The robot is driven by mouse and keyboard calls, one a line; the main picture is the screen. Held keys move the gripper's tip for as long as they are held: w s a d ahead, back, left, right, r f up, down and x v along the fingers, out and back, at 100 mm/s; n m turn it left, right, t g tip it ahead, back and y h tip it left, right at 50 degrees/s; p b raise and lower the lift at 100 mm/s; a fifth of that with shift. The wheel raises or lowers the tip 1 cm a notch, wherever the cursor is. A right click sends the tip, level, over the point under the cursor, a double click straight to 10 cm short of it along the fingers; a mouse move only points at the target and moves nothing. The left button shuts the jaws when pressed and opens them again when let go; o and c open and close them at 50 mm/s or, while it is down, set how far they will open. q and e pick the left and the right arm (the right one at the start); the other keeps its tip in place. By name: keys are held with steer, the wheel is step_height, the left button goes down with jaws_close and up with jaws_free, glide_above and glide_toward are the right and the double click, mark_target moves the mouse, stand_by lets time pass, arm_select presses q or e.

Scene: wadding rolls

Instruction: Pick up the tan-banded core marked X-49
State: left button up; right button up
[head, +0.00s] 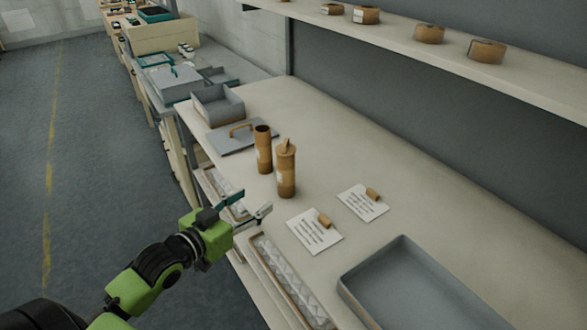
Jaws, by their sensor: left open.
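My left gripper (254,203) is open and empty at the left edge of the bench (330,140), with its fingers pointing right. Two taller brown cylinders stand upright beyond the gripper, one open-topped (263,150) and one with a knob-like top (286,170). Pale labels show on both tall cylinders. No marking is readable, so I cannot tell which thing is X-49. My right gripper is not in view.
A grey tray (350,292) lies at the front right. Several brown rolls, one at the right (487,50), sit on the upper shelf. The bench's back half is clear.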

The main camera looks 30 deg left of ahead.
mark_target(281, 181)
arm_select(q)
steer(key=w, duration=0.3)
steer(key=shift+w+d+r, duration=0.25)
steer(key=shift+d+r, duration=0.1)
steer(key=shift+d, duration=0.05)
steer(key=p+x, duration=0.1)
steer(key=x, duration=0.3)
steer(key=shift+w+d, duration=0.15)
steer(key=shift+w, duration=0.2)
steer(key=shift+w+f, duration=0.2)
steer(key=shift+w, duration=0.3)
steer(key=shift+w+d+p, duration=0.15)
steer(key=shift+w+p, duration=0.2)
steer(key=shift+w, duration=0.2)
steer(key=x, duration=0.4)
steer(key=shift+f+p, duration=0.25)
steer(key=shift+p, duration=0.1)
steer(key=c, duration=1.2)
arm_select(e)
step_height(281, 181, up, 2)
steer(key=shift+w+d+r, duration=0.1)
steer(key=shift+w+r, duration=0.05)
